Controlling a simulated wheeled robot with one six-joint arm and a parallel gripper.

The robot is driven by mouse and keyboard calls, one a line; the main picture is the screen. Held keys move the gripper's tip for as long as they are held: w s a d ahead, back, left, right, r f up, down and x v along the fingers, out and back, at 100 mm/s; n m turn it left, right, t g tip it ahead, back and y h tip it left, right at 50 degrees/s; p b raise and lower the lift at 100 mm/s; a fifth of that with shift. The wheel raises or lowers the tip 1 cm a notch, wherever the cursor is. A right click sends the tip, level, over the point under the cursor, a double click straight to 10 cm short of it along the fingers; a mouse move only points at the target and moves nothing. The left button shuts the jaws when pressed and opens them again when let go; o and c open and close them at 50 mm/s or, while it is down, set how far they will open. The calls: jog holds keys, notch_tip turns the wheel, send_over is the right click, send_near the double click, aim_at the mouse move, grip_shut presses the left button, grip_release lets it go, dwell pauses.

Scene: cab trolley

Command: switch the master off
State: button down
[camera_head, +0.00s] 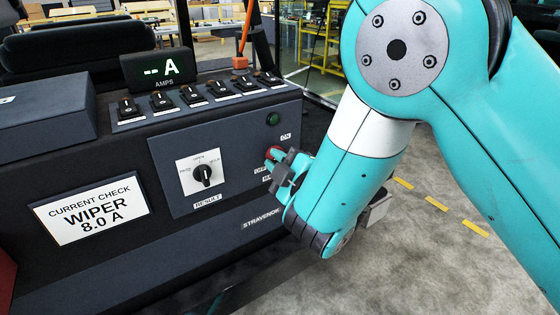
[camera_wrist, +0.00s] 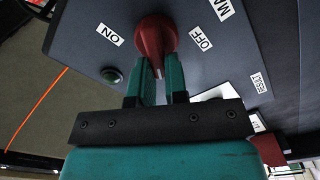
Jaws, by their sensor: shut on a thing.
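The master switch is a red rotary knob (camera_wrist: 155,38) on the dark panel, between an ON label (camera_wrist: 111,36) and an OFF label (camera_wrist: 202,38). In the wrist view its pointed end lies between my fingers and points toward my palm, midway between the labels. My gripper (camera_wrist: 160,82) is shut on the knob, one teal finger at each side. In the head view my gripper (camera_head: 285,168) reaches the panel from the right and covers most of the red knob (camera_head: 271,153).
A green lamp (camera_head: 273,119) sits above the knob. A RESULT selector (camera_head: 204,174) is to the left. A row of black toggle switches (camera_head: 191,95) runs along the top below an AMPS display (camera_head: 158,68) reading "--A". A card (camera_head: 92,212) reads "CURRENT CHECK WIPER 8.0 A".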

jog(key=n, duration=0.3)
jog(key=f+n, duration=0.1)
jog(key=n, duration=0.2)
jog(key=shift+s+a+n+b, duration=0.2)
jog(key=shift+n+b, duration=0.1)
jog(key=shift+b, duration=0.1)
dwell(0.3)
jog(key=c, duration=1.1)
grip_release()
jog(key=shift+c, duration=0.2)
jog(key=shift+d+f, duration=0.1)
